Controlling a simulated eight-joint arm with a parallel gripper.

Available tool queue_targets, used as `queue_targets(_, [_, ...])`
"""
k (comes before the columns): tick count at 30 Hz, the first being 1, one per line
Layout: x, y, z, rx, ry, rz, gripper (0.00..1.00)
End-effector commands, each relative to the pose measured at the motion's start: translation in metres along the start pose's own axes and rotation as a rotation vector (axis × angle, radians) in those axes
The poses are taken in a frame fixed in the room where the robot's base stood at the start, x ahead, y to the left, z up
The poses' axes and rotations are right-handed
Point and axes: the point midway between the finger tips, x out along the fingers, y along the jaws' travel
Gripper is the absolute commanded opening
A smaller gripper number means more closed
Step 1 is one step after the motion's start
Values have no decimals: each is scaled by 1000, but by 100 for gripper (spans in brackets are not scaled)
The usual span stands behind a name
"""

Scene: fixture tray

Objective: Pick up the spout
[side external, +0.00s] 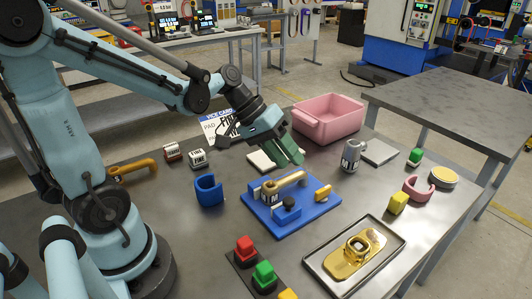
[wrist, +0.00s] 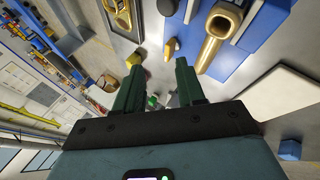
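A tan, tube-like spout (side external: 285,183) lies across the blue fixture tray (side external: 305,222) in the middle of the table, beside a block with letters on it. My gripper (side external: 292,155), with green fingers, hangs above and behind the fixture, apart from the spout. In the wrist view the fingers of my gripper (wrist: 158,72) are spread with nothing between them, to the left of the spout.
A pink bin (side external: 330,118), a grey mug (side external: 351,155) and a white pad (side external: 268,158) stand behind the fixture. A blue open ring (side external: 209,191) is left of it. A metal tray with a gold part (side external: 354,258) and coloured blocks (side external: 264,274) are in front.

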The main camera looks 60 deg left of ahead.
Motion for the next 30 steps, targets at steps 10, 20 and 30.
queue_targets(10, [8, -24, -42, -149, -69, 396, 39])
queue_targets(20, [-1, -57, -51, -153, -68, 693, 39])
queue_targets(30, [13, -74, -46, -145, -67, 735, 39])
